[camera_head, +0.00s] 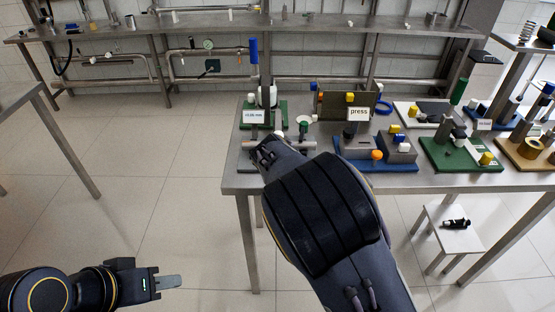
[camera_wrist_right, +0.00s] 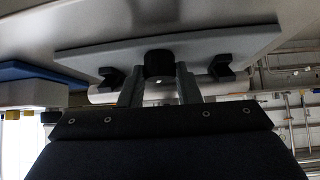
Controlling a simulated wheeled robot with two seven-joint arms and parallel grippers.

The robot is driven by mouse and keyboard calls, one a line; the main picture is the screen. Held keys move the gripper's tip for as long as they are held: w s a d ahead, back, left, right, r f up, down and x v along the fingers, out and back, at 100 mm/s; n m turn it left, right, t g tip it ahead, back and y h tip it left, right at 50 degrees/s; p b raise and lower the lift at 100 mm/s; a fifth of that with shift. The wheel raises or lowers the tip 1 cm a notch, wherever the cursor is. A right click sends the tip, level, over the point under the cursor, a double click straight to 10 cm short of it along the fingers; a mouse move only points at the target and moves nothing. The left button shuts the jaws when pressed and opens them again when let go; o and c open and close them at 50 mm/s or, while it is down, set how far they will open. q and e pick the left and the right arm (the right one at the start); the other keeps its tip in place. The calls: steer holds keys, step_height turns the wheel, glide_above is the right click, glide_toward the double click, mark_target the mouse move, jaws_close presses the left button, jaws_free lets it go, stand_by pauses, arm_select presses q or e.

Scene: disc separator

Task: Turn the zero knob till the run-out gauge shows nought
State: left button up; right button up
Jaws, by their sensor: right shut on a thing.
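In the right wrist view a black round knob (camera_wrist_right: 158,64) with a small white mark stands against a light grey plate (camera_wrist_right: 230,48). The two fingers of my right gripper (camera_wrist_right: 159,84) are shut on this knob, one on each side. In the head view my right arm reaches to the bench's near left corner, and its gripper (camera_head: 263,152) is beside a metal bar (camera_head: 292,144); the knob is hidden there. I cannot make out a run-out gauge face or its reading. My left gripper (camera_head: 168,282) hangs over the floor at lower left, away from the bench; its finger gap cannot be judged.
A stool (camera_head: 445,232) stands below.

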steer(key=shift+d+n+y+b, duration=0.25)
steer(key=shift+n+y+b, duration=0.4)
steer(key=shift+n+y, duration=0.3)
steer(key=shift+d+n+y, duration=0.15)
steer(key=shift+n+y, duration=0.4)
steer(key=shift+n, duration=0.3)
steer(key=shift+w+d+r+n+g+y, duration=0.15)
steer(key=shift+n+g+y, duration=0.25)
steer(key=shift+n+y, duration=0.4)
steer(key=n+g+y+p, duration=0.1)
steer(key=n, duration=0.1)
steer(key=shift+d+n, duration=0.15)
steer(key=shift+n, duration=0.25)
steer(key=shift+w+n+g+y+p, duration=0.15)
steer(key=shift+n+g+y+p, duration=0.7)
steer(key=shift+n, duration=0.65)
steer(key=shift+y, duration=0.25)
steer(key=shift+f, duration=0.2)
steer(key=o, duration=1)
